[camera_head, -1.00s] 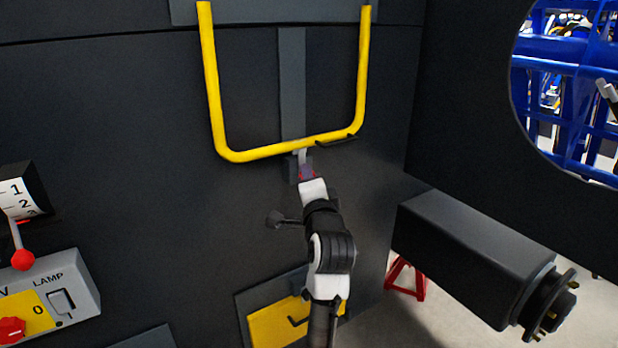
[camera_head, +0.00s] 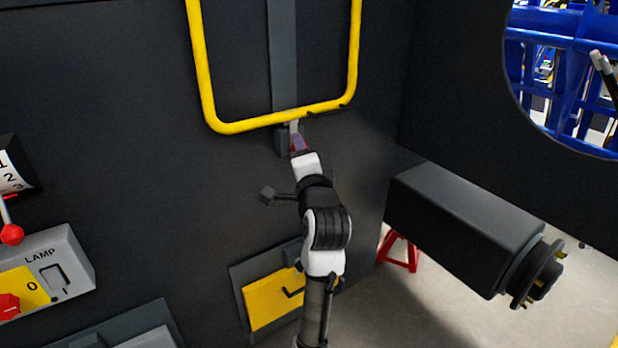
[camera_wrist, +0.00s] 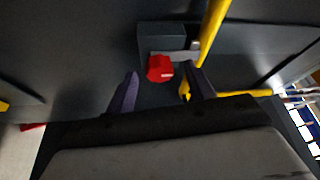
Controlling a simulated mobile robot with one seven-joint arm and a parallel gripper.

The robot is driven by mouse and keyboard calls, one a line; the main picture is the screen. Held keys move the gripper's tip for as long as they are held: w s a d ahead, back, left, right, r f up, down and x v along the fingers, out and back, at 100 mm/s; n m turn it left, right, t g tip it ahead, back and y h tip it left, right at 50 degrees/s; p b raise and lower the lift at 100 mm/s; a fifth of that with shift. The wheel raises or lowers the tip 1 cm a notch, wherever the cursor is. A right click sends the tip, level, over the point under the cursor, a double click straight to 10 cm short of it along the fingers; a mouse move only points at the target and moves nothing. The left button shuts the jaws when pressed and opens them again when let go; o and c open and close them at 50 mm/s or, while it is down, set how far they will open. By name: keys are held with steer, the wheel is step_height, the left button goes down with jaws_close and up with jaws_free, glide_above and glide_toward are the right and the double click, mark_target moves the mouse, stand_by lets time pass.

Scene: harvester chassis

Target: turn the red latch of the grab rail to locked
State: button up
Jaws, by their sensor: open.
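The yellow grab rail (camera_head: 270,122) is a U-shaped bar on the dark panel in the head view. It also shows in the wrist view (camera_wrist: 213,30), at the upper right. The red latch (camera_wrist: 160,68) sits on a dark block (camera_wrist: 163,40) beside the rail in the wrist view. My gripper (camera_wrist: 160,85) is open, with its two purple-grey fingers apart and the latch showing between and beyond their tips. I cannot tell whether either finger touches it. In the head view my arm reaches up to the rail's lower bar and largely hides the latch.
A box with a lamp switch (camera_head: 45,270) and a red-knobbed lever (camera_head: 11,233) are at the left.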

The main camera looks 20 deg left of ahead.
steer(key=b+v, duration=0.9)
steer(key=v, duration=0.3)
steer(key=shift+f, duration=0.25)
steer(key=shift+d, duration=0.1)
steer(key=shift+s+r, duration=0.1)
